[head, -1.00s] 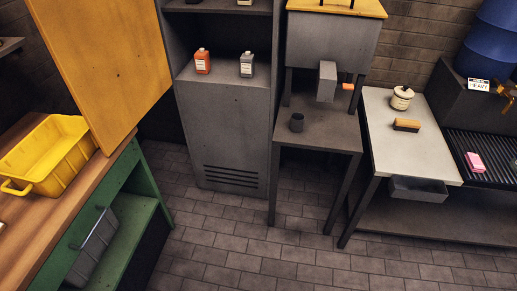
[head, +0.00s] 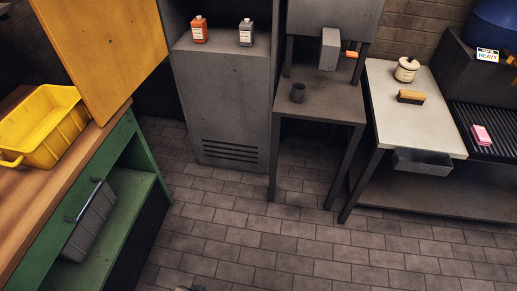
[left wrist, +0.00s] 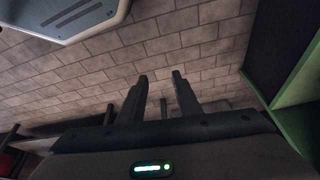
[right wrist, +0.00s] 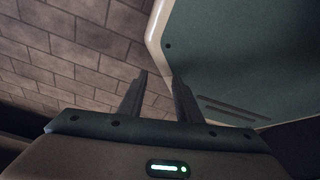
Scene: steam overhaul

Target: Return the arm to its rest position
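My left gripper (left wrist: 160,82) shows in the left wrist view with its two fingers apart and nothing between them; brick-patterned floor lies beyond the tips. My right gripper (right wrist: 160,82) shows in the right wrist view, also with fingers apart and empty. A pale-edged panel, which seems to be part of my own body, is close beyond its tips. Neither gripper is clearly visible in the head view, so the full arm poses are hidden.
A green workbench (head: 130,160) with a yellow bin (head: 45,130) stands left. A grey cabinet (head: 225,95) holds two bottles. A pale table (head: 400,120) holds a jar and brush. The floor (head: 270,235) between is clear.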

